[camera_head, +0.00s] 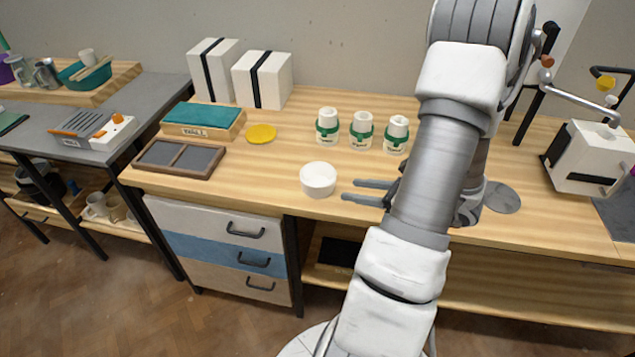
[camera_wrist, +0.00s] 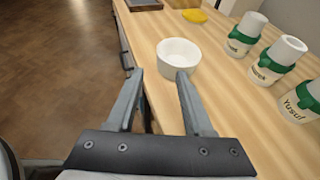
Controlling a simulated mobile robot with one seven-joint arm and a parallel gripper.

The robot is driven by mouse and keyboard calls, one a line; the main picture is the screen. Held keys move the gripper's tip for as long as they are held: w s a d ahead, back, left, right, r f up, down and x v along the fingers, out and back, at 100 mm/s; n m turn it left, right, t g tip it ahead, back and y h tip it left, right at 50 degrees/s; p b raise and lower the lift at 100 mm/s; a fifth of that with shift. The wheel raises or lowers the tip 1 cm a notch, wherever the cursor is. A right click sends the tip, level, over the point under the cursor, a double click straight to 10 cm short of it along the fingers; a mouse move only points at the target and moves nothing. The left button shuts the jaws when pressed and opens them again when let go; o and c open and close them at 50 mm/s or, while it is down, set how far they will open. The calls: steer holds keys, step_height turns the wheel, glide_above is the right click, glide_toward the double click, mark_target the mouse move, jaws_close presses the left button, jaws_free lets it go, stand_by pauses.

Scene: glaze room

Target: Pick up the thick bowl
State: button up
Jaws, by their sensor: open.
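The thick bowl is a white, round, thick-walled bowl (camera_head: 318,180) standing upright on the wooden workbench (camera_head: 285,160) near its front edge. In the wrist view the bowl (camera_wrist: 178,57) sits just beyond my fingertips, and its inside looks empty. My gripper (camera_head: 368,190) is right of the bowl in the head view, its fingers pointing left toward it. In the wrist view my gripper (camera_wrist: 160,75) is open with nothing between the fingers. The right fingertip appears close to the bowl's near side; I cannot tell whether they touch.
Three white jars with green bands (camera_head: 361,130) stand behind the bowl. A yellow disc (camera_head: 261,134), a dark two-part tray (camera_head: 180,157) and a teal-topped box (camera_head: 203,120) lie to the left. Two white boxes (camera_head: 262,80) stand at the wall. A white machine (camera_head: 590,158) is at right.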

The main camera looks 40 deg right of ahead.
mark_target(307, 182)
steer(key=x, duration=1.3)
steer(key=shift+w+a+b, duration=0.1)
steer(key=shift+w+b, duration=0.1)
steer(key=shift+b, duration=0.2)
jaws_close()
stand_by(0.7)
